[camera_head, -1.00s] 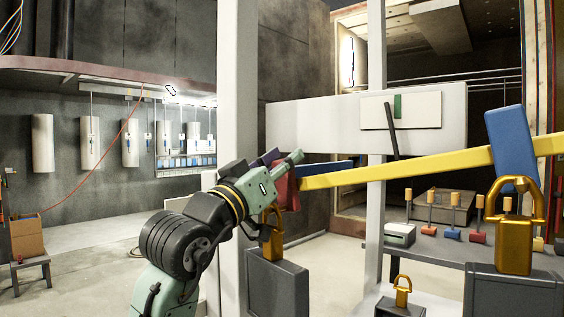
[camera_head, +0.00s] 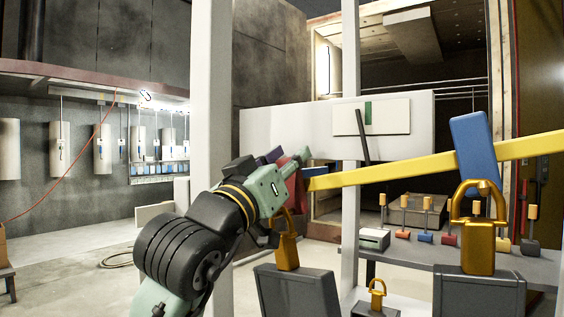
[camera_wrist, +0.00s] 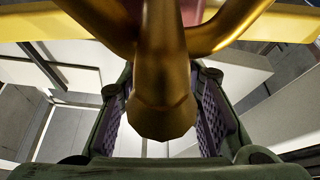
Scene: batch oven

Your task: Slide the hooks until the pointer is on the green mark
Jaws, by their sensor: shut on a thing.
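A yellow beam (camera_head: 400,173) slopes up to the right. Its left hook has a red block (camera_head: 297,187) and a gold loop with a lock-shaped body (camera_head: 287,250) and a grey box weight (camera_head: 298,293) below. In the wrist view the gold hook (camera_wrist: 163,95) fills the space between the purple finger pads. The right hook has a blue block (camera_head: 468,145), a gold lock-shaped body (camera_head: 478,247) and a grey weight (camera_head: 480,295). The dark pointer (camera_head: 363,140) tips just left of the green mark (camera_head: 368,112).
A white panel (camera_head: 270,135) carries the scale plate. White posts (camera_head: 211,80) stand left and middle. A grey table (camera_head: 430,262) at right holds several small coloured pieces on rods. A small gold lock-shaped weight (camera_head: 377,292) stands low in the middle.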

